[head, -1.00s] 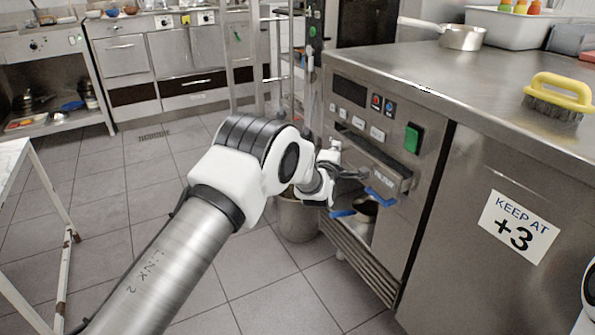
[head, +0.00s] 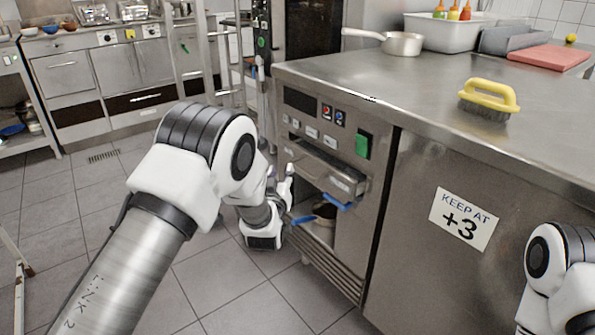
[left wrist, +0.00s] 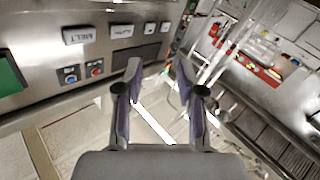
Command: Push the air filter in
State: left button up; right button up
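The air filter (head: 326,170) is a long grey drawer-like piece with a pale label at its right end. It sits in the machine's front panel under the white buttons, and its front stands out from the panel. My left gripper (head: 285,185) is just left of the filter in the head view, low beside the machine, and looks apart from it. In the left wrist view the left gripper's fingers (left wrist: 157,85) are spread with nothing between them. The filter cannot be made out there. My right gripper is out of view; only part of that arm shows.
The panel carries buttons and a green switch (head: 362,145); the wrist view shows it upside down. Blue handles (head: 337,202) stick out below the filter. The steel counter (head: 420,85) bears a yellow brush (head: 488,97) and a saucepan (head: 402,43). Tiled floor lies open at left.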

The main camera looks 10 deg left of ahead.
pick_arm(q)
jog(key=m, duration=0.4)
jog(key=m+b, duration=0.5)
jog(key=m, duration=1.1)
send_near(299, 167)
jog(key=w+f, duration=0.1)
jog(key=w, duration=0.1)
jog(key=shift+t, duration=0.4)
jog(key=w, duration=0.2)
jog(key=w+b, duration=0.1)
jog(key=w, duration=0.2)
jog(key=w+a+b, duration=0.1)
jog(key=w, duration=0.1)
jog(key=shift+w+a+r, duration=0.1)
jog(key=shift+w+r, duration=0.25)
jog(key=shift+r, duration=0.05)
grip_shut()
